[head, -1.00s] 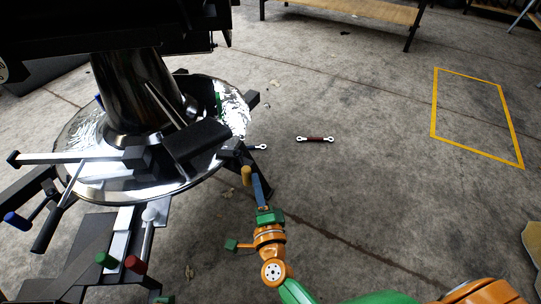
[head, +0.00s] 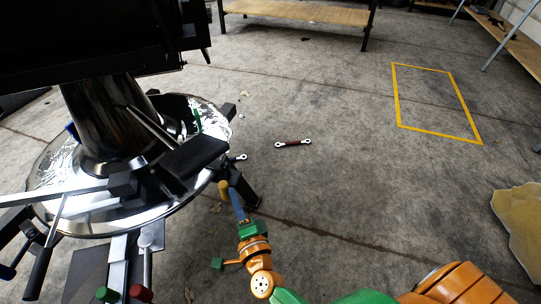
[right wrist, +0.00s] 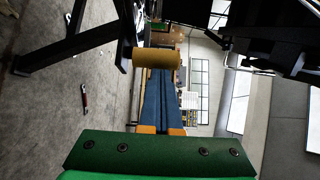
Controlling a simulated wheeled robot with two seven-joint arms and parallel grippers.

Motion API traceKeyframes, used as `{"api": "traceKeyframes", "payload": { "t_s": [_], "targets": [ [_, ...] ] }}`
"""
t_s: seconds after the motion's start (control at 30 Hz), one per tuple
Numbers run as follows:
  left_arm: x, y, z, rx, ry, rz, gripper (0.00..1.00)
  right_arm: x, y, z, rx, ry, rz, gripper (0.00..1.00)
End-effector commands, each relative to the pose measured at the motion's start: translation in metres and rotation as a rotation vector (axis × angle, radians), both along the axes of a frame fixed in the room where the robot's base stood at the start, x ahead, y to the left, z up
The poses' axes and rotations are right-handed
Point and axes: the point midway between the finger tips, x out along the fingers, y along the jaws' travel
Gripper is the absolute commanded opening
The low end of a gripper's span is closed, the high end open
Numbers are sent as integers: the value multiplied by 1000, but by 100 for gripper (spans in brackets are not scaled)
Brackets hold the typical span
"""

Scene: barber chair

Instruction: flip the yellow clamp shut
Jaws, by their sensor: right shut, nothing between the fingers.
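The yellow clamp handle (head: 223,190) is a short yellow cylinder at the right edge of the chair's round chrome base, among black clamp parts. It also shows in the right wrist view (right wrist: 155,57), lying crosswise just beyond my fingertips. My right gripper (head: 236,202) has blue fingers, shut with nothing between them. Its tips are right at the yellow handle; I cannot tell whether they touch it. In the right wrist view the fingers (right wrist: 162,85) point straight at the handle. The clamp's hinge is hidden or too dark to make out. My left gripper is not in view.
The chair's chrome base (head: 120,222) fills the left. Clamps with a red handle (head: 141,292) and a green handle (head: 107,294) stand at the lower left. A dark red turnbuckle (head: 293,143) lies on the floor. The floor to the right is open, with a yellow outlined rectangle (head: 437,103).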

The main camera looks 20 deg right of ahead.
Motion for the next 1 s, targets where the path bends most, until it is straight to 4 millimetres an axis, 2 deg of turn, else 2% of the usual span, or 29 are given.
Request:
{"api": "traceKeyframes", "payload": {
  "t_s": [0.03, 0.3, 0.37, 0.6, 0.7, 1.0],
  "targets": [
    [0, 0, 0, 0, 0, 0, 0, 0, 7, 0, 4, 4, 21, 0],
    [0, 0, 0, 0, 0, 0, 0, -3, 8, 0, 3, 5, 21, 0],
    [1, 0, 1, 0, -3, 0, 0, -9, 7, 0, 3, 6, 19, 0],
    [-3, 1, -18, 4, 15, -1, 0, -52, 1, 0, 6, 4, 6, 0],
    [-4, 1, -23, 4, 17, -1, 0, -65, 0, 0, 6, 1, 2, 0],
    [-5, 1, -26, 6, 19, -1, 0, -72, -2, 0, 8, -3, -3, 0]
  ]
}}
